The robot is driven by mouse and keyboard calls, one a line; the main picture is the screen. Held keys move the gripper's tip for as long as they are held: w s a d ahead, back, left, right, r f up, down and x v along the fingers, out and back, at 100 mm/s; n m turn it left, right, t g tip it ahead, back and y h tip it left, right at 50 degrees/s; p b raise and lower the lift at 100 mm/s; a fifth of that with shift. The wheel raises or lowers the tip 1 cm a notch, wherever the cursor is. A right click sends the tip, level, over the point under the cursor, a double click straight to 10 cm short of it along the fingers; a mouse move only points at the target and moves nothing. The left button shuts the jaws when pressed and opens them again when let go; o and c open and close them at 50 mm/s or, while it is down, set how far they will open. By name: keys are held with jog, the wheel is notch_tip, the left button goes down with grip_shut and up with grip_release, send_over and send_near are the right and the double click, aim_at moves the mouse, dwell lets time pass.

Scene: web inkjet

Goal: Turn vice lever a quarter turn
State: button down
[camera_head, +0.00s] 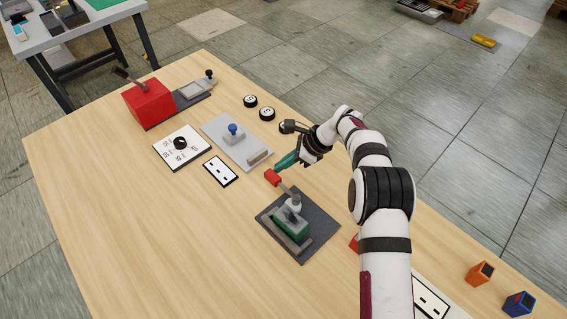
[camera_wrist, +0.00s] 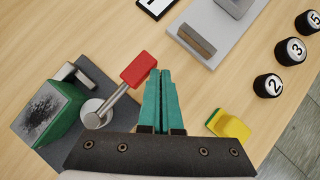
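The green vice (camera_head: 291,229) sits on a dark grey base plate (camera_head: 321,232) near the middle of the table. Its lever is a metal rod with a red grip (camera_head: 272,177), slanting up from a round hub. In the wrist view the vice (camera_wrist: 52,112) is at left and the red grip (camera_wrist: 138,69) points up and right. My gripper (camera_head: 279,166) has teal fingers, which lie together with only a thin line between them in the wrist view (camera_wrist: 160,72). They are empty, just right of the red grip. I cannot tell whether they touch it.
A grey plate with a blue knob (camera_head: 233,129), a dial panel (camera_head: 166,153) and a red box (camera_head: 149,103) with a lever stand behind left. Numbered black buttons (camera_wrist: 290,51) and a yellow block (camera_wrist: 230,126) are right of my gripper. Bare table (camera_head: 150,240) lies front left.

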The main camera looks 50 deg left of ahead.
dwell(0.3)
jog(key=v, duration=1.6)
jog(key=d+r+n+t, duration=0.1)
jog(key=d+r, duration=0.2)
jog(key=d, duration=0.2)
jog(key=d+r+t, duration=0.1)
jog(key=d+r, duration=0.3)
jog(key=d, duration=0.2)
jog(key=s+d+r+n+t+h, duration=0.1)
jog(key=s+d, duration=0.6)
jog(key=d, duration=0.3)
jog(key=s+d+r+n+t+h, duration=0.1)
jog(key=s+d+h, duration=0.1)
jog(key=s+d, duration=0.6)
jog(key=s+d+f+n, duration=0.1)
jog(key=s+d+f, duration=0.1)
jog(key=s+d, duration=0.1)
jog(key=s+d+f+n+h, duration=0.1)
jog(key=s+d+f, duration=0.1)
jog(key=s+d, duration=0.2)
jog(key=shift+s+d+f, duration=0.25)
jog(key=shift+s+d, duration=0.05)
jog(key=shift+s, duration=0.85)
